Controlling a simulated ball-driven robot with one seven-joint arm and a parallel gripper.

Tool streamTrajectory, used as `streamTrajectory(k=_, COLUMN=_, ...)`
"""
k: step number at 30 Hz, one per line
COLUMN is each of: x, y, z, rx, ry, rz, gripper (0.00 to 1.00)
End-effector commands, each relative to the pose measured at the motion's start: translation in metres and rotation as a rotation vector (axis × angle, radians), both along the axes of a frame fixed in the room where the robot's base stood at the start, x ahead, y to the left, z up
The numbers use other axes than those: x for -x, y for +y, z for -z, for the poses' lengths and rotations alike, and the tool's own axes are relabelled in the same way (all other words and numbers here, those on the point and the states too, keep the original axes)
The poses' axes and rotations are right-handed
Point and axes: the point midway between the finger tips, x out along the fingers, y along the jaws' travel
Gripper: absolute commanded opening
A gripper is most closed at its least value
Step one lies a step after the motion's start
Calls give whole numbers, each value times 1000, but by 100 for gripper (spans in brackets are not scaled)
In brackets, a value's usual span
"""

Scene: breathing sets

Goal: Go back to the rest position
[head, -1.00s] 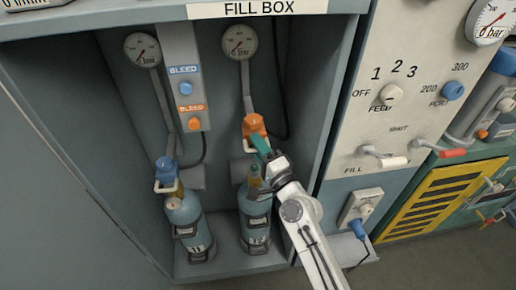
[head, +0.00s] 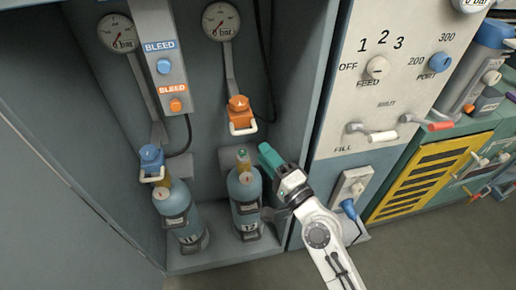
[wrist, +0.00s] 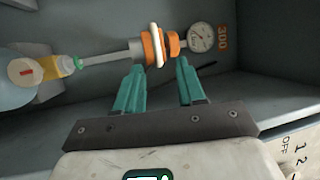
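My gripper (head: 268,155) has teal fingers and is in front of the fill box, to the right of the neck of cylinder 12 (head: 246,200). In the wrist view, my gripper (wrist: 159,67) is open, its two fingers apart with nothing between them. The orange fill connector (head: 239,112) hangs on its hose above the cylinder, apart from my fingers. It also shows in the wrist view (wrist: 172,45), beyond the fingertips. The cylinder's valve (head: 243,158) is uncovered below the connector.
Cylinder 11 (head: 180,212) stands at the left with a blue connector (head: 152,162) at its valve. The control panel (head: 375,120) with knobs and levers is to the right, above a socket with a blue plug (head: 349,208). Floor (head: 440,245) is clear at lower right.

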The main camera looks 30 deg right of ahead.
Motion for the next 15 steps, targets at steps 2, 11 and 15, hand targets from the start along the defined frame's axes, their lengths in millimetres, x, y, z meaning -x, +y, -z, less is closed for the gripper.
streamTrajectory(k=2, x=5, y=0, z=1, rx=0, ry=-1, rz=0, gripper=39)
streamTrajectory(k=11, x=7, y=-1, z=1, rx=0, ry=-1, rz=0, gripper=39)
streamTrajectory(k=15, x=7, y=-1, z=1, rx=0, ry=-1, rz=0, gripper=39)
